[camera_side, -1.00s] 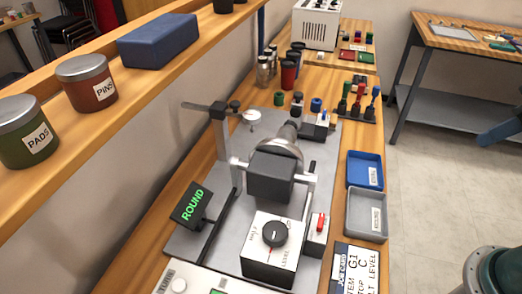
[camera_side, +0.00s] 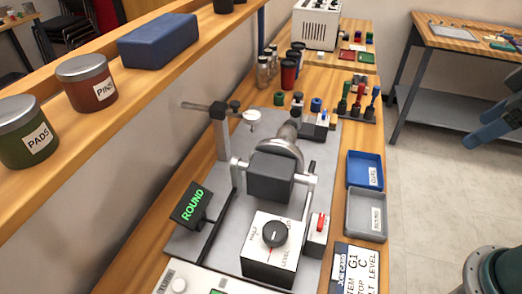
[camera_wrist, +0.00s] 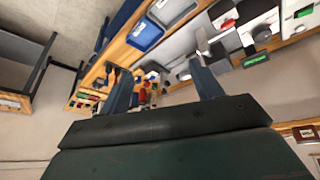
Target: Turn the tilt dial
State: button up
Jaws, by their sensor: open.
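The tilt dial (camera_side: 275,234) is a round black knob on a white-faced box (camera_side: 259,267) at the front of the grey machine plate. Labels beside it read LEVEL and probably HALF; its exact setting is too small to tell. In the wrist view the dial (camera_wrist: 262,34) shows at the upper right. My gripper (camera_wrist: 163,84) is open and empty, its two blue-grey fingers apart. In the side view its fingers (camera_side: 487,127) show at the right edge, off the bench and well away from the dial.
A red switch (camera_side: 320,222) stands right of the dial box. A ROUND display (camera_side: 191,206) stands left, and a dark block on a tilting holder (camera_side: 270,176) behind.

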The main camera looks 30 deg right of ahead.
jog(key=w+a+r+n+g, duration=0.1)
jog(key=w+a+n+g, duration=0.1)
jog(key=w+a+n, duration=0.55)
jog(key=n+g, duration=0.3)
jog(key=n, duration=2.3)
send_over(275, 230)
notch_tip(275, 230, down, 7)
jog(key=shift+f, duration=0.1)
notch_tip(275, 230, down, 14)
jog(key=shift+r, duration=0.1)
